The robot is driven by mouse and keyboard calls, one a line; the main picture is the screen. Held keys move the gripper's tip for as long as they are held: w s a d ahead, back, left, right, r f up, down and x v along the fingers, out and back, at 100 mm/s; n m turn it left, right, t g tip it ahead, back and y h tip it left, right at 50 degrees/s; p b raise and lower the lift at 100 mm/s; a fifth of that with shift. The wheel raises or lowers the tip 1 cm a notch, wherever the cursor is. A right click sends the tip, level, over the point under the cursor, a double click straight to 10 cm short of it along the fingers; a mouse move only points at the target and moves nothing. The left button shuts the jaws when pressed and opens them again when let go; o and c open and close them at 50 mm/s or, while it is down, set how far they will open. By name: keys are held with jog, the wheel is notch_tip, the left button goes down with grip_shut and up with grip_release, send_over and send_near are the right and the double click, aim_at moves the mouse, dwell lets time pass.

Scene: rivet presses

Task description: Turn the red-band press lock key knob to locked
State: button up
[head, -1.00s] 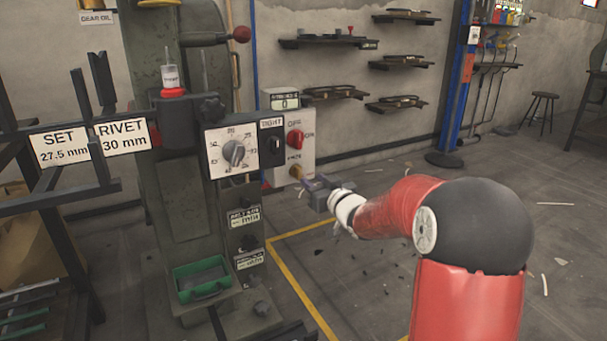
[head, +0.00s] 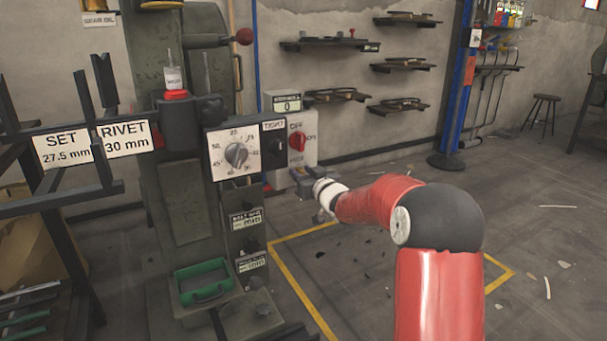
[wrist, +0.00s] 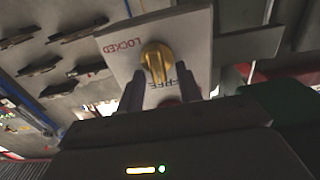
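The press (head: 185,190) is dark green, with a red band (head: 175,95) under a small clear bottle. Its white side panel carries a red switch (head: 298,141). In the wrist view the brass lock key knob (wrist: 157,60) stands on a white plate (wrist: 195,35). The word LOCKED is at its upper left; FREE is beside its lower right, partly covered. My gripper (wrist: 160,85) is open, its fingers on either side of the knob's lower part; I cannot tell if they touch it. In the head view my gripper (head: 303,180) is at the panel's lower edge and hides the knob.
A dial (head: 236,154) and a dark TIGHT switch (head: 276,150) are left of the red switch. A green tray (head: 203,288) sits low on the press. A dark rack (head: 75,195) stands at the left. Floor to the right is mostly open, with yellow lines.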

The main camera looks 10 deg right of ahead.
grip_shut()
jog(key=shift+d+m+p, duration=0.1)
jog(key=shift+m+p, duration=0.2)
jog(key=shift+p, duration=0.1)
jog(key=m+p, duration=0.1)
jog(key=m, duration=0.1)
jog(key=m+p, duration=0.4)
jog(key=shift+w+d, duration=0.1)
jog(key=shift+d, duration=0.3)
jog(key=shift+w+d+f+m+p, duration=0.2)
jog(key=shift+m+p, duration=0.55)
jog(key=shift+m, duration=1.15)
jog(key=shift+s+a+f+m+p, duration=0.15)
jog(key=shift+f+m+p, duration=0.45)
jog(key=shift+m, duration=1.3)
jog(key=shift+w+d+m+p, duration=0.15)
jog(key=shift+m+p, duration=0.8)
jog(key=shift+m, duration=0.95)
jog(key=shift+s, duration=0.1)
